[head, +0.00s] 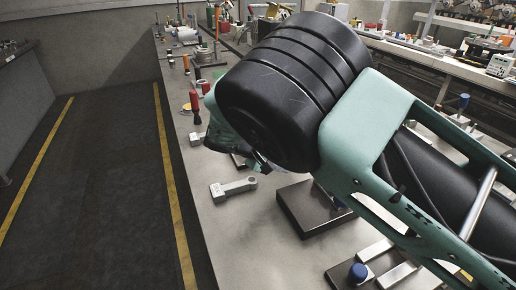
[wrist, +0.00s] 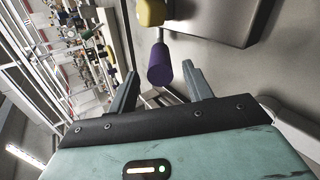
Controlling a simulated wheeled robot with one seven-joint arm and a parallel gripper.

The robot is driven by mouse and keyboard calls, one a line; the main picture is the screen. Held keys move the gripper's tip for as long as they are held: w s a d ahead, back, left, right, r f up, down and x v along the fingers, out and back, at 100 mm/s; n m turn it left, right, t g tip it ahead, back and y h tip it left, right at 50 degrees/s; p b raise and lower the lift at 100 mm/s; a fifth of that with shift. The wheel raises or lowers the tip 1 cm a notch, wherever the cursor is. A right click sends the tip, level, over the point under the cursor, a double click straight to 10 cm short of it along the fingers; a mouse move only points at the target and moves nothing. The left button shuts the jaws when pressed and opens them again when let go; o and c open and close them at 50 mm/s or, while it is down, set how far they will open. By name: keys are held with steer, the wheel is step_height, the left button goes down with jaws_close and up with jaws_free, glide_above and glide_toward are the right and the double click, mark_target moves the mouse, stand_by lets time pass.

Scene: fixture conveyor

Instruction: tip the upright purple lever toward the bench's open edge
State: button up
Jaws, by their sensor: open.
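The purple lever (wrist: 161,64) shows in the wrist view as a stubby cylinder on a thin stem, with a yellow part (wrist: 151,12) near the stem's far end. My gripper (wrist: 159,70) is open, with one finger on each side of the lever's purple end. I cannot tell whether either finger touches it. In the head view my arm hides the lever and most of my gripper. The bench (head: 228,235) has its open edge on the left, along the dark floor.
A grey metal piece (head: 233,188) lies near the open edge. A dark block (head: 310,207) and a blue knob (head: 358,272) are nearer. A red-handled tool (head: 195,105) and other clutter stand farther back. The floor (head: 100,190) beside the bench is clear.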

steer(key=b+v, duration=0.2)
steer(key=v, duration=1.2)
steer(key=shift+s, duration=0.1)
